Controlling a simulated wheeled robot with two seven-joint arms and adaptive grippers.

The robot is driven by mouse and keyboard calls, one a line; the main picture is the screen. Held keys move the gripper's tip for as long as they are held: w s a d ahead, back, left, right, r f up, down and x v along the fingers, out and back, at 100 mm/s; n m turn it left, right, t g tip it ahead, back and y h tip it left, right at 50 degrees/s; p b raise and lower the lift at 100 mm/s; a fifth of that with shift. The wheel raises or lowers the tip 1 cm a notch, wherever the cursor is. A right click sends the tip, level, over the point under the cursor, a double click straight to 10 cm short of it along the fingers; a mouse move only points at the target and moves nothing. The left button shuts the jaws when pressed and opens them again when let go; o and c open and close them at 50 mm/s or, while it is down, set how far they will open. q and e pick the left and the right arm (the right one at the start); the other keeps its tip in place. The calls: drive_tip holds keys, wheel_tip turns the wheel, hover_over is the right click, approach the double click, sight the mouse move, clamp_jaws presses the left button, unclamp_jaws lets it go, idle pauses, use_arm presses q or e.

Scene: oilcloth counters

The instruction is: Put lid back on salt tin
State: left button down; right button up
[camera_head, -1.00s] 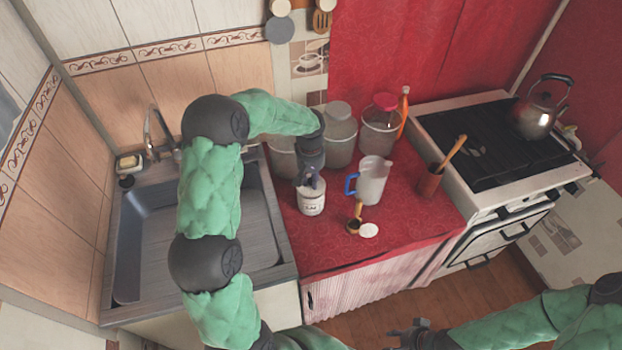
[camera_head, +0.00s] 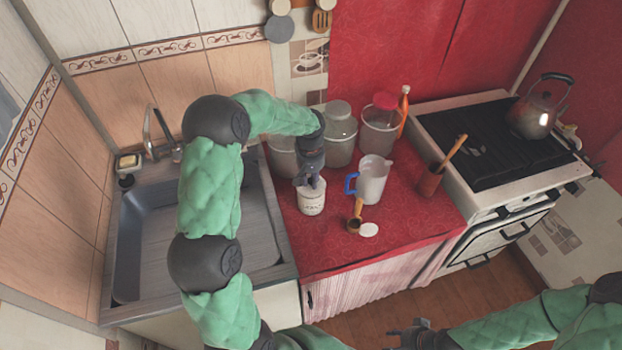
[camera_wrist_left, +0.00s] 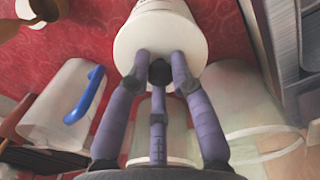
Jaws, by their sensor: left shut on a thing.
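The salt tin (camera_head: 311,203) is a small white labelled can standing upright on the red counter, right of the sink. My left gripper (camera_head: 309,181) is over its top, fingers pointing down. In the left wrist view the fingers (camera_wrist_left: 160,72) close around a small dark round piece at the middle of a white round lid (camera_wrist_left: 160,40). The lid is at the tin's top; I cannot tell whether it is fully seated. The fingers and hand hide part of the tin's rim. My right gripper (camera_head: 415,331) is low at the bottom edge, far from the tin; its fingers are unclear.
A jug with a blue handle (camera_head: 373,180) stands right of the tin. A wooden-handled scoop (camera_head: 354,224) and a white disc (camera_head: 369,230) are in front. Glass jars (camera_head: 340,138) stand behind. A brown utensil cup (camera_head: 429,182) is near the stove (camera_head: 480,150).

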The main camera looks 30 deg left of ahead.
use_arm(q)
drive_tip(key=c, duration=0.5)
unclamp_jaws()
drive_tip(key=shift+c, duration=0.2)
drive_tip(key=shift+r, duration=0.1)
drive_tip(key=shift+r+p, duration=2.3)
drive_tip(key=shift+r, duration=1.1)
clamp_jaws()
drive_tip(key=shift+f+b, duration=1.9)
drive_tip(key=shift+f, duration=1.05)
